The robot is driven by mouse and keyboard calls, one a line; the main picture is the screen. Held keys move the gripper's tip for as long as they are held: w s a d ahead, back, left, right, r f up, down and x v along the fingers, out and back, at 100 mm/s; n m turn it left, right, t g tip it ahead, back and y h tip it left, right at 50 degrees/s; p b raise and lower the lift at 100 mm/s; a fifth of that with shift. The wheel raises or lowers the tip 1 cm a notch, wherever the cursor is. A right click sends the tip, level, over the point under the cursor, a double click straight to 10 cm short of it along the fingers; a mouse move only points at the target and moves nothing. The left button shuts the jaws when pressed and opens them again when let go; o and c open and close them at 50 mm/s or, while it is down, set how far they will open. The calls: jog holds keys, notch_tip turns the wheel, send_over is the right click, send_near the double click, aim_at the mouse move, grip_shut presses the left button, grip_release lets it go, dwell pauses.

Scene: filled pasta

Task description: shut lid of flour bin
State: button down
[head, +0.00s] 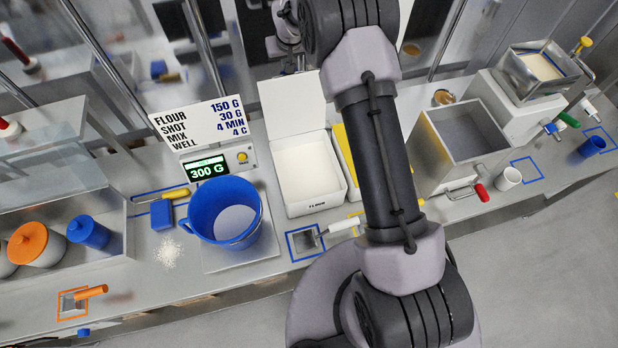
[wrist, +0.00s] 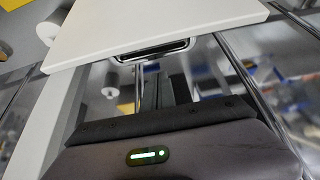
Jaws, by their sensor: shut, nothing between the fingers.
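The flour bin (head: 310,178) is a white box with pale flour inside, on the counter in the middle of the head view. Its white lid (head: 293,103) stands raised at the back, so the bin is open. In the wrist view a large white panel, which looks like the lid (wrist: 165,28), crosses the top of the picture. My gripper (wrist: 155,119) is at the bottom of the wrist view, shut and empty, with the panel beyond it. Whether they touch I cannot tell. In the head view my arm hides part of the counter, and I cannot make out the gripper.
A blue bucket (head: 225,212) stands on the scale left of the bin. A scoop with a white handle (head: 342,226) lies in front of the bin. A yellow-edged container right of the bin is partly behind my arm. A steel box (head: 459,145) stands farther right.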

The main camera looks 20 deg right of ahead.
notch_tip(320, 180, down, 5)
jog(key=b, duration=0.4)
jog(key=shift+s+f, duration=0.1)
jog(key=shift+s+b, duration=4.75)
jog(key=shift+s, duration=4.2)
notch_tip(320, 180, up, 8)
jog(key=p, duration=0.5)
